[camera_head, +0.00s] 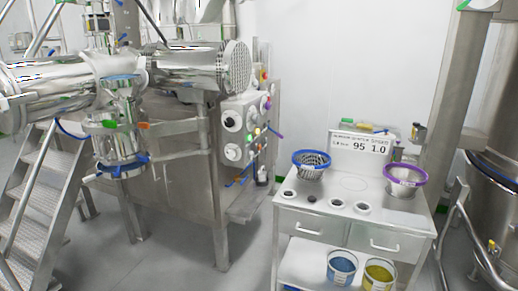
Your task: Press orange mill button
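A shiny steel machine fills the left, with horizontal cylinders and an upright unit, likely the mill (119,140), hanging below them. A small orange part (143,125), perhaps the button, shows on the right side of this unit. A small green part (108,124) shows on its front. A blue ring (123,166) surrounds its lower end. Neither of my grippers shows in this view, and nothing is seen touching the orange part.
A metal stair (45,195) stands at the left. A control box (233,135) with several coloured knobs is at the centre. A steel cart (345,215) at the right carries a scale display (360,146), bowls and small cups. Grey floor (180,255) is clear in front.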

